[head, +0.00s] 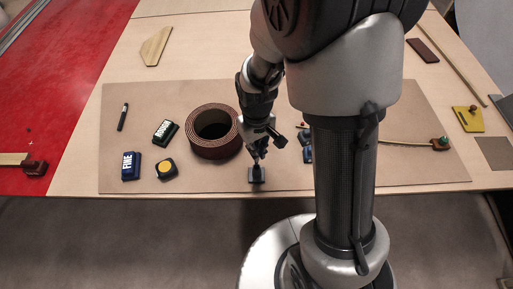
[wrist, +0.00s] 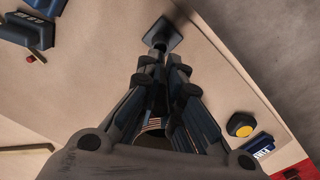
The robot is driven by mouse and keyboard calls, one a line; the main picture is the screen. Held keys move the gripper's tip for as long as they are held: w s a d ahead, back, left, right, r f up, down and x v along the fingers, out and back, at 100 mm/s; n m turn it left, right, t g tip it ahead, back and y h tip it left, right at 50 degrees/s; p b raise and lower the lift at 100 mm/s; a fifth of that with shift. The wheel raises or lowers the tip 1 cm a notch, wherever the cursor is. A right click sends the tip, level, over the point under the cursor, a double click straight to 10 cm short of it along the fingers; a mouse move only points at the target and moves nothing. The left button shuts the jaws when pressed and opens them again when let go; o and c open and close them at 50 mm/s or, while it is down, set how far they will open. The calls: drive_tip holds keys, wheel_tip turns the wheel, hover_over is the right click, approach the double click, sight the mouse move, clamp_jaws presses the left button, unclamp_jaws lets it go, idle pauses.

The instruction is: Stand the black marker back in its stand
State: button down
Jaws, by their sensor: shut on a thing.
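The small dark stand (head: 257,175) sits near the front edge of the tan board, and its square base shows at the top of the wrist view (wrist: 172,33). My gripper (head: 258,157) points down just above it, and its fingertips (wrist: 163,65) are close together. They are shut on a slim dark piece, which looks like the black marker (wrist: 158,42). Its lower end meets the stand's middle in the wrist view; I cannot tell how deep it sits. The fingers hide most of it. Another dark, pen-like thing (head: 123,117) lies on the board at the left.
A brown coiled roll (head: 214,135) stands just left of my gripper. A blue block (head: 131,166), a dark green block (head: 165,131) and a yellow-topped block (head: 167,169) lie further left. Blue things (head: 308,154) lie to the right, partly behind my arm.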

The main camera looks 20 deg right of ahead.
drive_tip(key=shift+f+b, duration=1.3)
drive_tip(key=shift+f, duration=0.7)
idle(4.2)
drive_tip(key=c, duration=1.7)
unclamp_jaws()
drive_tip(key=shift+r, duration=0.1)
wheel_tip(320, 180, up, 12)
drive_tip(key=shift+f, duration=0.1)
